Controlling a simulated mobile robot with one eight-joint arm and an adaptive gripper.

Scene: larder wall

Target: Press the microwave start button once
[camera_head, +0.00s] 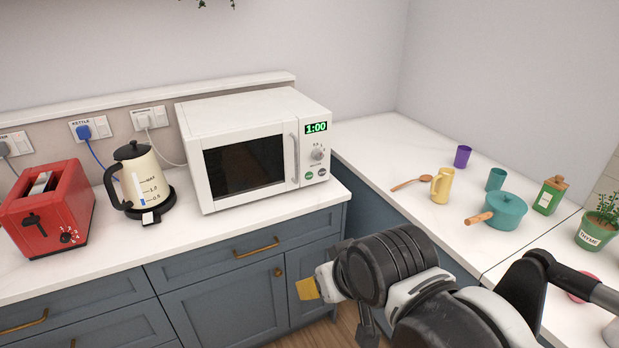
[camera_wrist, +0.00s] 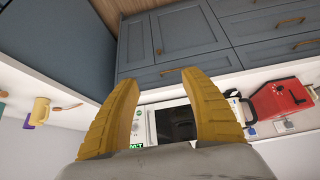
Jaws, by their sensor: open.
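The white microwave (camera_head: 250,108) stands on the counter with its door shut. Its display (camera_head: 316,128) reads 1:00 in green. Below are a round dial (camera_head: 317,154), a green button (camera_head: 309,175) and a dark button (camera_head: 322,172); their labels are too small to read. My gripper (camera_head: 308,289) is in front of the lower cabinets, below counter height and apart from the microwave. In the wrist view its two yellow fingers (camera_wrist: 160,80) are spread with nothing between them. The microwave door (camera_wrist: 176,123) shows upside down beyond them, with the left finger partly covering the control panel.
A cream kettle (camera_head: 139,177) and a red toaster (camera_head: 47,210) stand left of the microwave. The right counter holds a yellow mug (camera_head: 441,186), a wooden spoon (camera_head: 411,183), a teal pot (camera_head: 497,212) and cups. The counter strip before the microwave is clear.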

